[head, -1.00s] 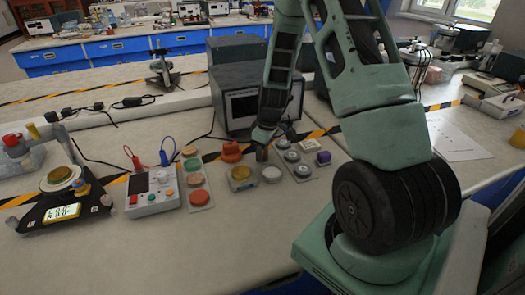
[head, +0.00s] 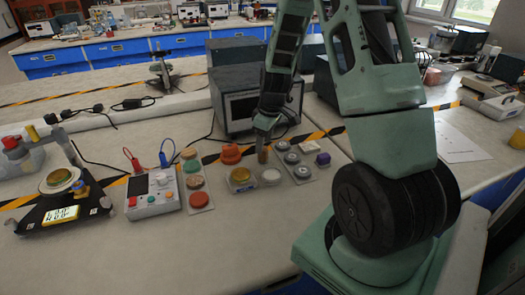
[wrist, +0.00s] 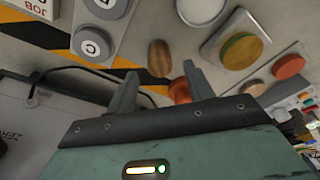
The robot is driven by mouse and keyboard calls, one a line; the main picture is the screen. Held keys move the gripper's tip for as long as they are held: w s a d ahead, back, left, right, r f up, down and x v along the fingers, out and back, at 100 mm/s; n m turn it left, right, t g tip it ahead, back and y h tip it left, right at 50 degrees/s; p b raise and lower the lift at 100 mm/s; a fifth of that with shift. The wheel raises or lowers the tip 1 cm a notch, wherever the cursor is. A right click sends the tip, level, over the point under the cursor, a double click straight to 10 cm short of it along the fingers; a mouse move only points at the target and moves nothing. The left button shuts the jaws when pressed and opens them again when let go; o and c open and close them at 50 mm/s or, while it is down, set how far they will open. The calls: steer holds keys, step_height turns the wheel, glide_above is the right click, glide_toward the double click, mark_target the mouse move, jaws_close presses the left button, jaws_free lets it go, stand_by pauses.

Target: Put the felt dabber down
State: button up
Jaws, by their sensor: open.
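The felt dabber, a small brown wooden piece (head: 263,155), stands on the bench just below my gripper (head: 265,135). In the wrist view the dabber (wrist: 159,58) shows its rounded, grained brown top just beyond my open fingertips (wrist: 158,80), with clear space on both sides. No finger touches it there. Its felt end is hidden. In the head view the fingers are small and dark against the instrument behind.
A grey instrument (head: 235,110) stands behind.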

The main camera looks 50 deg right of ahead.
mark_target(267, 150)
step_height(267, 150, up, 7)
steer(key=s, duration=0.1)
steer(key=s+a+r+n+y, duration=0.1)
steer(key=s+a+r, duration=0.1)
steer(key=a, duration=0.9)
steer(key=s+a+r+n, duration=0.1)
steer(key=a+r, duration=0.1)
steer(key=a, duration=0.9)
steer(key=s+a+r+n+g, duration=0.1)
steer(key=s+a, duration=0.6)
steer(key=s, duration=0.2)
steer(key=s+a+r+h, duration=0.1)
steer(key=s+a, duration=0.6)
steer(key=s, duration=0.2)
steer(key=shift+s+a+n+g, duration=0.2)
steer(key=shift+s+n+g, duration=0.2)
steer(key=shift+r, duration=0.2)
